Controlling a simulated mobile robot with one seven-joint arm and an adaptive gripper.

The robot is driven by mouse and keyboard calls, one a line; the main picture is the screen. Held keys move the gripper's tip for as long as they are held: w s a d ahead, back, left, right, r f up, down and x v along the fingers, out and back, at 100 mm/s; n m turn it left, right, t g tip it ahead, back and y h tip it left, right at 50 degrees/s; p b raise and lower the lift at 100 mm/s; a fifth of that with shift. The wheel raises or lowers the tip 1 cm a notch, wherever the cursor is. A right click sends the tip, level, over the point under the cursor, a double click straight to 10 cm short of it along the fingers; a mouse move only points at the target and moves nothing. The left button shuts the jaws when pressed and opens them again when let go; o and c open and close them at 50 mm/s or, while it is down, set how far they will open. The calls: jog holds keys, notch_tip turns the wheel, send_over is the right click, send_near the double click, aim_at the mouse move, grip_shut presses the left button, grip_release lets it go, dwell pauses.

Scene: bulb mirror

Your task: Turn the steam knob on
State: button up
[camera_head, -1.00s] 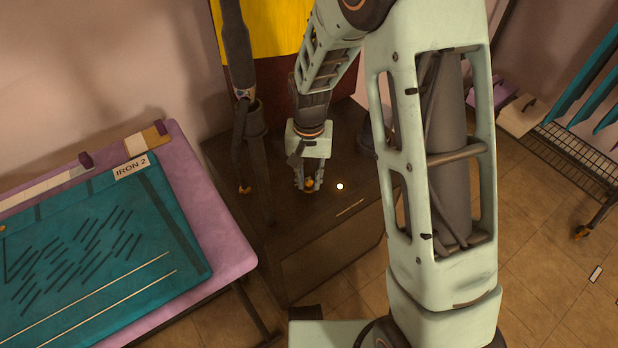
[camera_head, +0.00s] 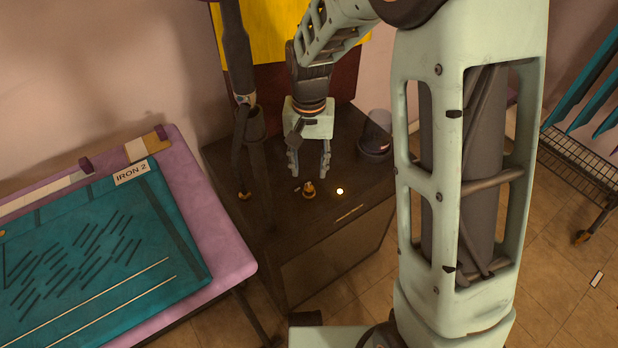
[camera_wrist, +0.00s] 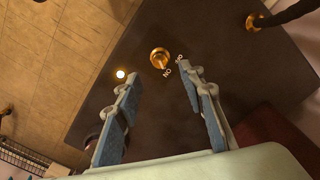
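The steam knob is a small brass knob (camera_head: 309,189) on the top of a dark brown cabinet (camera_head: 285,238). A small round light (camera_head: 340,191) glows to the right of the knob; in the wrist view the light (camera_wrist: 120,74) is at the knob's left. My gripper (camera_head: 310,174) points down, just behind and above the knob. Its fingers are spread, with nothing between them, and stand clear of the knob.
A second brass fitting (camera_head: 245,195) with a dark hose stands on the cabinet's left side. A dark round container (camera_head: 374,147) stands at the back right. The ironing board (camera_head: 220,228) with a teal cover is at left. A wire rack (camera_head: 580,165) is at far right.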

notch_tip(320, 180, up, 5)
jog(key=shift+f, duration=0.1)
dwell(0.6)
